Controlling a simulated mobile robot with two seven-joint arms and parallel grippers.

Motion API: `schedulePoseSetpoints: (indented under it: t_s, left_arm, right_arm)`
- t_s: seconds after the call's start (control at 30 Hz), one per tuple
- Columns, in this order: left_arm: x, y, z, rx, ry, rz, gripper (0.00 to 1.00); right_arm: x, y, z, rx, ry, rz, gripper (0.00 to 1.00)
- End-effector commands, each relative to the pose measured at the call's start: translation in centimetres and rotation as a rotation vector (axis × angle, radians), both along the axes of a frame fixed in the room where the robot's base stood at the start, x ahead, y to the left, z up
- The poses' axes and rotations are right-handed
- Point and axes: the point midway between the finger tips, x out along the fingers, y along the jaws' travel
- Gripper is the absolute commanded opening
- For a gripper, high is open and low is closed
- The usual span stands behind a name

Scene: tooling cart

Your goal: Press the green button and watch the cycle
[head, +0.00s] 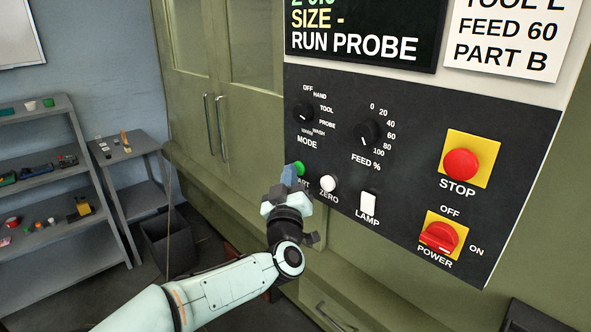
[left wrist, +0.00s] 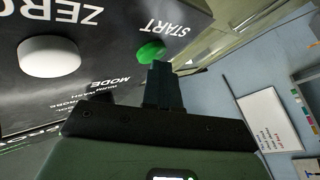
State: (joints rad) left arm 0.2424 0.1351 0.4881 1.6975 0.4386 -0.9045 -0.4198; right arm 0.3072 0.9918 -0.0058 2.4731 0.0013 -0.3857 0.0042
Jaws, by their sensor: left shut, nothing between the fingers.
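The green START button (head: 299,168) is on the black control panel (head: 420,190), partly covered by my left gripper (head: 288,176). The gripper is shut and empty, with its fingertips at the button. In the left wrist view the green button (left wrist: 151,53) shows just beyond the tips of the shut left gripper (left wrist: 158,66). I cannot tell whether the tips touch it or whether it is pushed in. The screen (head: 365,30) above the panel reads "RUN PROBE" at its lowest line. My right gripper is not in view.
The white ZERO button (head: 328,184) is close to the right of my gripper, and the white LAMP switch (head: 368,203) is beyond it. A red STOP button (head: 461,164) and red POWER knob (head: 439,237) are farther right. Grey shelves (head: 40,175) stand at the left.

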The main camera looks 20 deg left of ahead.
Motion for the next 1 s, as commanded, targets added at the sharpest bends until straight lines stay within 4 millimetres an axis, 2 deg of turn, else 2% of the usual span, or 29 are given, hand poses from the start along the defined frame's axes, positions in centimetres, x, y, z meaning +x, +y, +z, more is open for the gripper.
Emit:
schedulePoseSetpoints:
  t_s: [0.77,1.0]
  left_arm:
    - [0.39,-0.32,-0.07,0.0,0.003,-0.006,0.0]
    - [-0.26,-0.15,-0.35,0.001,0.004,-0.007,0.0]
  right_arm:
    - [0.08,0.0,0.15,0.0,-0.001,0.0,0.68]
    - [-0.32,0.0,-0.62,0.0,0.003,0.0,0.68]
